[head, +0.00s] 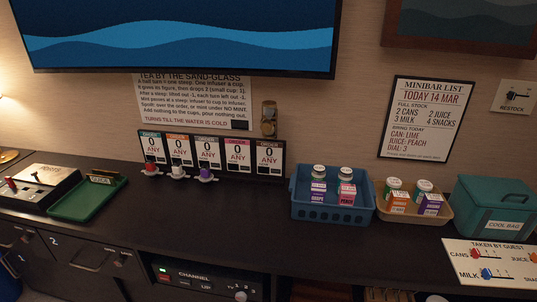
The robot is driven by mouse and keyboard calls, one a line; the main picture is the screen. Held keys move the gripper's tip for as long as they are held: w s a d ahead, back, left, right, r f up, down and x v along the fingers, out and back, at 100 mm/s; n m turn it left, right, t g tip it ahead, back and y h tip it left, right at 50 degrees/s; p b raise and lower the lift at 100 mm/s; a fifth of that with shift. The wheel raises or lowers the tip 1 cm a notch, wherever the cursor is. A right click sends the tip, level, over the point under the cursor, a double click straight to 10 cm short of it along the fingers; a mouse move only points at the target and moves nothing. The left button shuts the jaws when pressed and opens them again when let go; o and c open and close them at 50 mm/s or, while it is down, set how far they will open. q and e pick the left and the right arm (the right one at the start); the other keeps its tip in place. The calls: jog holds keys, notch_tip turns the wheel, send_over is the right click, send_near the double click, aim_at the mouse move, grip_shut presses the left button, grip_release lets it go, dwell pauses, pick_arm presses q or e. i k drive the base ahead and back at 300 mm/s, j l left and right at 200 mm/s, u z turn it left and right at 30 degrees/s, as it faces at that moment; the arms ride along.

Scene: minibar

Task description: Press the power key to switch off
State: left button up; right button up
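A dark control box (205,283) labelled CHANNEL sits in an opening under the counter at the bottom. A small green light (162,269) glows at its left end, with a small red key (165,277) below it. Further right are a key marked UP (207,286) and a round knob (240,294). I cannot read which key is the power key. The wall screen (180,35) shows blue waves, so it is lit. Neither of my grippers is in view.
On the counter (230,215) stand a grey lever box (40,188), a green tray (85,197), number cards (208,153), a blue basket (335,208), a tan tray (410,212) and a teal cool bag (495,205). The counter's middle front is clear.

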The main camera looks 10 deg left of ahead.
aim_at(162, 277)
jog(key=u, duration=1.2)
